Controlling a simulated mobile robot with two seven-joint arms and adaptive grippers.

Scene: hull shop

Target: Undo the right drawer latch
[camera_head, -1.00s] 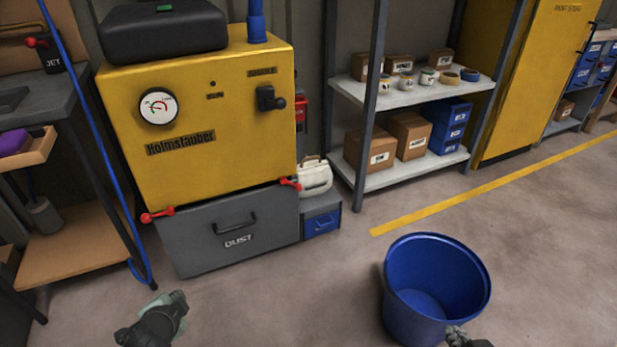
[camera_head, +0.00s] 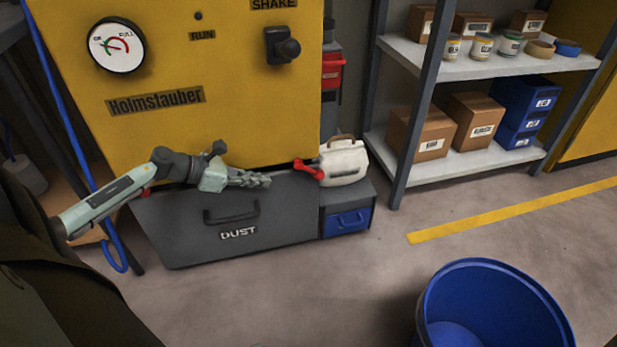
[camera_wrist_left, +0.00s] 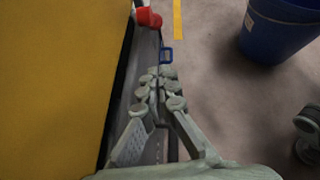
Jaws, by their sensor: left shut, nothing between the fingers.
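The grey dust drawer (camera_head: 180,225) sits at the foot of the yellow machine (camera_head: 220,120), with a dark handle on its front. The right latch (camera_head: 309,170) is red and sits at the drawer's top right corner; it also shows in the left wrist view (camera_wrist_left: 149,18). My left gripper (camera_head: 262,180) is shut and empty, in front of the drawer's top edge. Its fingers point right toward the right latch, with a gap between. In the left wrist view the closed fingertips (camera_wrist_left: 160,75) lie short of the latch. A bit of the left latch (camera_head: 145,192) shows behind my arm.
A white canister (camera_head: 343,162) stands just right of the latch on a low cabinet with a blue drawer (camera_head: 347,221). A blue bin (camera_head: 490,305) stands on the floor at front right. The floor before the drawer is clear. A blue hose (camera_head: 75,140) hangs at left.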

